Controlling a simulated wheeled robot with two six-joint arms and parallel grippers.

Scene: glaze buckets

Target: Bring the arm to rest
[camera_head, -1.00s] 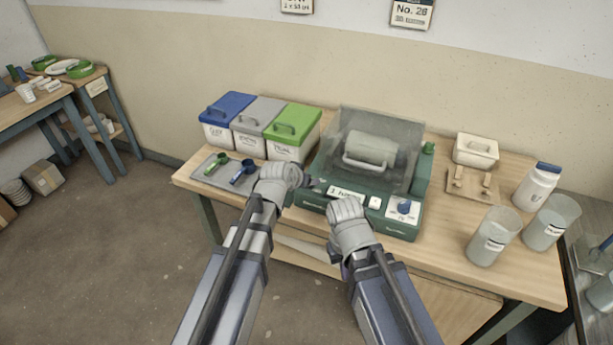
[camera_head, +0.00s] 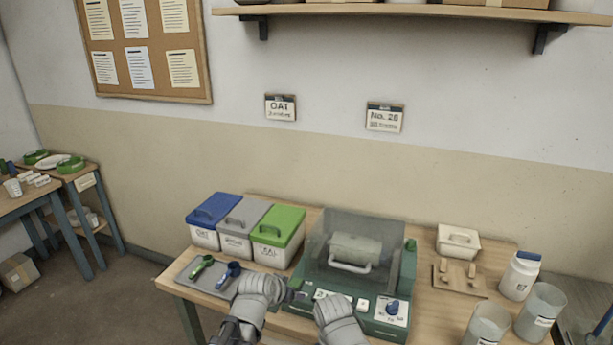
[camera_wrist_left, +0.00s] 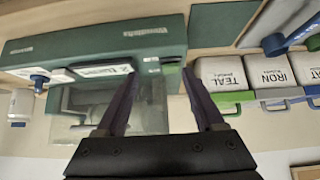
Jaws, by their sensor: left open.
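My left gripper (camera_head: 298,289) is at the front left corner of the green machine (camera_head: 408,285) in the head view. In the left wrist view its two fingers (camera_wrist_left: 160,75) are spread with nothing held between them, and the machine's green body (camera_wrist_left: 100,42) is behind them. My right gripper (camera_head: 320,297) is in front of the machine's front panel. Its fingers are too small and hidden by the wrist to read. Both forearms are mostly cut off by the lower edge of the head view.
The machine has a clear cover (camera_head: 365,230) over a pale drum. Left of it stand blue (camera_head: 206,233), grey (camera_head: 238,240) and green-lidded (camera_head: 277,240) bins, with scoops on a grey tray (camera_head: 188,275). Right are a white tub (camera_head: 458,242), a blue-capped jar (camera_head: 519,277) and clear containers (camera_head: 541,312).

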